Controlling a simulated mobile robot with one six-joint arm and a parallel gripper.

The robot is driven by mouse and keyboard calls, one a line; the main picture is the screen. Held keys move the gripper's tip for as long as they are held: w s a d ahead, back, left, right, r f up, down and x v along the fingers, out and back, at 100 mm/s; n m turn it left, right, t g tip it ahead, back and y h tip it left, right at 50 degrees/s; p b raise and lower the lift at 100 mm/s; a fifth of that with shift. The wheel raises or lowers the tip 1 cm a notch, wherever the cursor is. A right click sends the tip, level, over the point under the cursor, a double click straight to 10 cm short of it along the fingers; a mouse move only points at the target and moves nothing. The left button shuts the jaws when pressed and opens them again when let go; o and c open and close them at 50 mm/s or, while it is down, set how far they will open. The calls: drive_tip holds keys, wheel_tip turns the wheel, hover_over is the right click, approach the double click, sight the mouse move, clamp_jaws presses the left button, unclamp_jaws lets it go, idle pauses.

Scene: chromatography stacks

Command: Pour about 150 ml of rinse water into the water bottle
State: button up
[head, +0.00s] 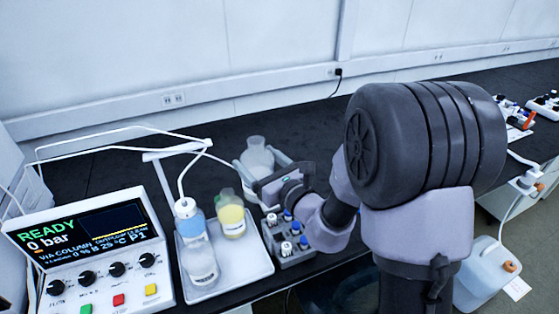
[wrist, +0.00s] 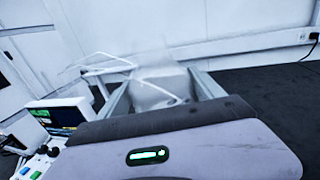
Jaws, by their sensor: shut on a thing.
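A clear, wide-bodied vessel with a flared neck (head: 257,152) is held between the fingers of my gripper (head: 263,168), behind the tray. In the wrist view the translucent vessel (wrist: 160,88) fills the space between the two fingers of my gripper (wrist: 160,95). It looks roughly upright; its liquid level cannot be made out. On the white tray (head: 232,283) stand a blue-liquid bottle (head: 192,228) with a tube in its top, a yellow-liquid bottle (head: 232,222), and a clear, pale bottle (head: 201,268) in front. I cannot read any labels, so which is the water bottle is unclear.
A grey vial rack (head: 287,262) stands right of the tray. The control unit (head: 85,255) reads READY, 0 bar, at left. A white stand arm (head: 170,152) and tubing pass over the tray. Dark bench (head: 110,170) is clear behind. A large carboy (head: 485,275) is at lower right.

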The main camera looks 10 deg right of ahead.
drive_tip(key=s+a+f+n+g+y+b, duration=0.1)
drive_tip(key=s+a+f+n+g+y, duration=0.5)
drive_tip(key=s+a+f+n+g, duration=0.2)
drive_tip(key=shift+s+a+f+n+g, duration=0.25)
drive_tip(key=shift+s+a+n+g, duration=0.7)
drive_tip(key=shift+a+n+g, duration=0.2)
drive_tip(key=shift+a+r+h+p, duration=0.15)
drive_tip(key=shift+r+h+p, duration=0.15)
drive_tip(key=shift+p, duration=0.45)
drive_tip(key=shift+n, duration=0.25)
drive_tip(key=shift+f, duration=0.1)
